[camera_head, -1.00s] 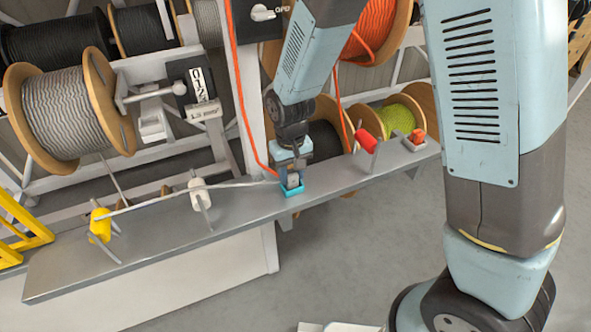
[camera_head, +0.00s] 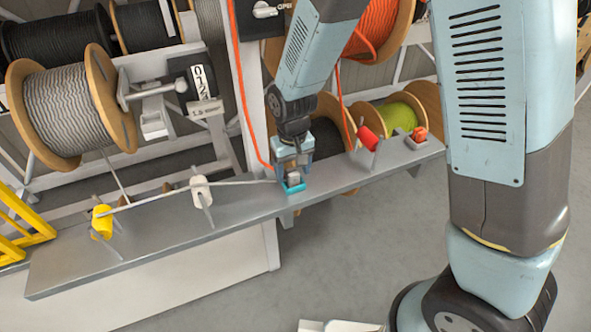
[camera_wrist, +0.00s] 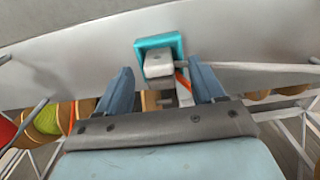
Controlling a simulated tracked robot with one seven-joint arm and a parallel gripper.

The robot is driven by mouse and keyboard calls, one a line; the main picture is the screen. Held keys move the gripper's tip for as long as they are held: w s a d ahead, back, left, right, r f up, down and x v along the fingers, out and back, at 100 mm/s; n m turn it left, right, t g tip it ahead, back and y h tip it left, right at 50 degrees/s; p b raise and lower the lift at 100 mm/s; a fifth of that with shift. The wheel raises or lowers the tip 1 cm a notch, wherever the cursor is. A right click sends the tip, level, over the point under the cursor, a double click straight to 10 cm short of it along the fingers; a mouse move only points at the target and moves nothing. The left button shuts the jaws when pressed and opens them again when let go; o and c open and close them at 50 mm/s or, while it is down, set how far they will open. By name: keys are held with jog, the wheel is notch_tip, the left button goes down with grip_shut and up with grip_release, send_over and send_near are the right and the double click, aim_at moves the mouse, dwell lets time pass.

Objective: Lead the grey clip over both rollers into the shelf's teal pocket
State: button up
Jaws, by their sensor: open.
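The grey clip (camera_wrist: 158,64) sits in the teal pocket (camera_wrist: 177,43) on the shelf, seen in the wrist view. My gripper (camera_wrist: 160,88) is open, with one finger on each side and apart from the clip. In the head view my gripper (camera_head: 293,170) is just above the teal pocket (camera_head: 294,188) and hides most of the clip. The grey cable runs left from the pocket over the white roller (camera_head: 201,192) to the yellow roller (camera_head: 102,222). Both rollers stand on the grey shelf (camera_head: 150,245).
A red roller (camera_head: 368,138) and an orange-red block (camera_head: 420,134) are on the shelf's right part. An orange cable hangs close behind my gripper. Large cable reels (camera_head: 70,110) fill the rack behind.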

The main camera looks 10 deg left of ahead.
notch_tip(320, 180, up, 13)
dwell(0.5)
jog(key=shift+r, duration=0.15)
jog(key=d+r+m+t+y, duration=0.1)
jog(key=d+r+m, duration=0.1)
jog(key=d+r, duration=0.5)
jog(key=d+r+m+t, duration=0.1)
jog(key=d+r, duration=0.4)
jog(key=d, duration=0.5)
jog(key=s+d+r+m+t, duration=0.1)
jog(key=s+d+r, duration=0.1)
jog(key=s+d, duration=0.3)
jog(key=s+d+r+m+t+h, duration=0.1)
jog(key=s+d+r+m+t, duration=0.1)
jog(key=s+d, duration=0.4)
jog(key=d+r, duration=0.1)
jog(key=d, duration=0.2)
jog(key=shift+d+r+t, duration=0.3)
jog(key=shift+d, duration=0.05)
jog(key=shift+c, duration=0.5)
